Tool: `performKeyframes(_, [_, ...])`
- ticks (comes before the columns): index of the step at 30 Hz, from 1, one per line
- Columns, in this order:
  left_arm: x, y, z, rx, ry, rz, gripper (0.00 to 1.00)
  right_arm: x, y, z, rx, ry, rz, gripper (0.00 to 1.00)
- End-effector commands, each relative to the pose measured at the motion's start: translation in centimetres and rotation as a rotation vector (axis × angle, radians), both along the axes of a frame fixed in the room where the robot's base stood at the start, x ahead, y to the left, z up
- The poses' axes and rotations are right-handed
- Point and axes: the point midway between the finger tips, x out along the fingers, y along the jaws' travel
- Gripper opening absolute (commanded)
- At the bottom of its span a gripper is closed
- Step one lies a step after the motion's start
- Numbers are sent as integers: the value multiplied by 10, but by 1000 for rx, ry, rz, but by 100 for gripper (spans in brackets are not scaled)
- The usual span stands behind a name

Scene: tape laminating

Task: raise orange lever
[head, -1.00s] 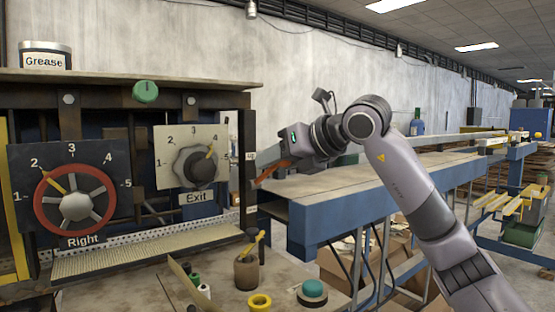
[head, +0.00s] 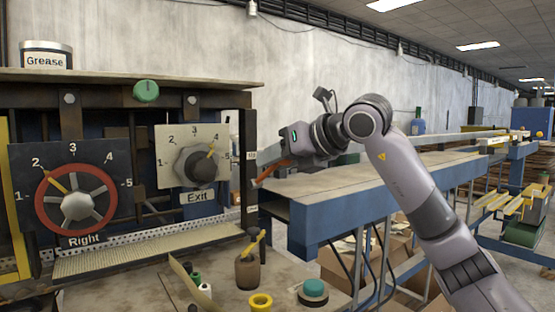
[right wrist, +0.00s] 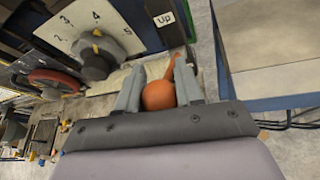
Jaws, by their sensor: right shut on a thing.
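The orange lever (head: 272,172) sticks out at the right side of the machine, below a small label on the post. It slants from lower left up to my right gripper (head: 281,158). In the right wrist view the lever's rounded orange end (right wrist: 158,96) sits between the two grey fingers of my right gripper (right wrist: 160,88), which is shut on it. The lever's far end runs toward the machine beside a plate marked "Up" (right wrist: 165,19). My left gripper is not in view.
The machine's front carries the Exit dial (head: 195,166) and the red Right dial (head: 76,205). A blue-edged conveyor table (head: 345,215) lies right of the lever. A teal button (head: 313,289) and yellow tape roll (head: 260,302) sit on the bench below.

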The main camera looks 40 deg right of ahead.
Motion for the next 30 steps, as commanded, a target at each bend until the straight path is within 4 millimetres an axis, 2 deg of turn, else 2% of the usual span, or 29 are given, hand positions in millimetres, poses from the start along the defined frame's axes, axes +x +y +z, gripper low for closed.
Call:
performKeyframes(1, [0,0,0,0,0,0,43,0,0,6,5,-20,1,0])
performKeyframes(14, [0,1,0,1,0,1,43,0,0,6,5,-20,2,0])
performKeyframes(15, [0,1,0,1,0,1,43,0,0,6,5,-20,1,42])
performKeyframes(17, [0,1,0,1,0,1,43,0,0,5,5,-18,2,60])
performKeyframes(26, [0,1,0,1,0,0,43,-1,0,3,2,-10,2,60])
performKeyframes(30, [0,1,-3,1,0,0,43,-12,-1,8,2,-14,1,60])
